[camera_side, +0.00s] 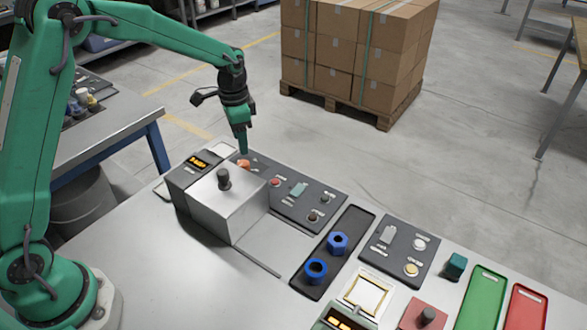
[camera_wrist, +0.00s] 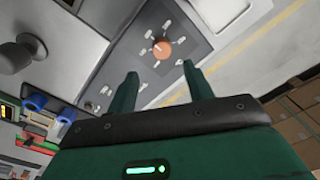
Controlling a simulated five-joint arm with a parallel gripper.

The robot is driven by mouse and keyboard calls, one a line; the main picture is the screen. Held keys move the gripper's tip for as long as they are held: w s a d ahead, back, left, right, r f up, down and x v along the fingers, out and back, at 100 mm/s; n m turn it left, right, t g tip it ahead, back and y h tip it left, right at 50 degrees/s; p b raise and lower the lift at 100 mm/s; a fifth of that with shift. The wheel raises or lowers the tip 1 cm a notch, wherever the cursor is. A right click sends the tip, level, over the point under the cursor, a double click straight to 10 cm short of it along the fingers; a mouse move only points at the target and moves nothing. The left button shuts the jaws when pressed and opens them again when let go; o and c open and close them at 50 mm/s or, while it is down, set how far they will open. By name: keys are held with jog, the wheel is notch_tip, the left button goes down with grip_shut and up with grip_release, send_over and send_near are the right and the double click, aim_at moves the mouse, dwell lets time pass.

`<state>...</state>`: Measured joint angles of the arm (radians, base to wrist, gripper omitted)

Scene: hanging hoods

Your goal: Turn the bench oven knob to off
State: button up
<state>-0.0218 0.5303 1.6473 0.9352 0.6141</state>
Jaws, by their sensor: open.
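An orange round knob (camera_side: 244,163) sits on a dark grey panel behind the metal box, and its labels are too small to read. In the wrist view the orange knob (camera_wrist: 162,49) shows with small pale marks around it; I cannot tell which mark it points at. My gripper (camera_side: 243,151) points down just above the knob, and partly hides it in the side view. In the wrist view my gripper (camera_wrist: 160,71) is open and empty, with the knob beyond and between its green fingertips.
A metal box (camera_side: 223,208) with a dark handle on top stands close in front of the knob. An orange-lit display (camera_side: 197,162) is to its left. A switch panel (camera_side: 300,195) and a dark tray (camera_side: 330,262) with blue parts lie to the right.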

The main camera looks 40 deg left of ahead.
aim_at(243, 163)
jog(key=shift+f, duration=0.2)
jog(key=shift+a+f, duration=0.15)
jog(key=shift+f, duration=3.55)
jog(key=c, duration=1)
